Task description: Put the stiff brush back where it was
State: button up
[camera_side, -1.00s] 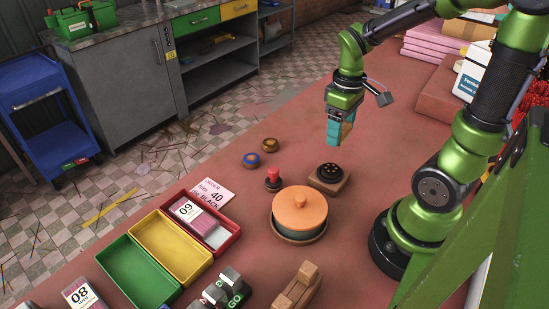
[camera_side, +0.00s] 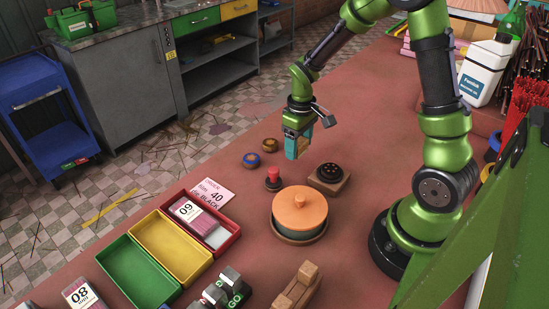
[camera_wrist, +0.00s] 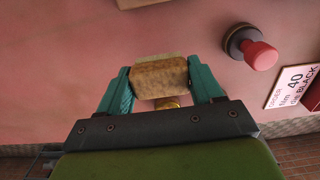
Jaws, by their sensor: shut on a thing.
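My gripper (camera_side: 297,155) hangs above the table, just behind the red-knobbed piece and left of the round black die block. Its teal fingers are shut on the stiff brush. The brush shows in the wrist view as a tan, rough block (camera_wrist: 160,78) between the two fingertips (camera_wrist: 160,85). In the side view only a small tan part of the brush (camera_side: 308,131) shows beside the fingers; the rest is hidden. The brush is clear of the tabletop.
The red-knobbed piece (camera_side: 273,178), black die on a wooden block (camera_side: 329,178), orange-lidded pot (camera_side: 300,212) and two small round dies (camera_side: 251,160) (camera_side: 270,145) stand nearby. A wooden rest (camera_side: 298,288) and colored trays (camera_side: 140,270) are in front. The table beyond the gripper is bare.

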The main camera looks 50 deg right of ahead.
aim_at(298, 153)
jog(key=shift+f, duration=1.7)
jog(key=shift+f, duration=0.1)
jog(key=o, duration=1.1)
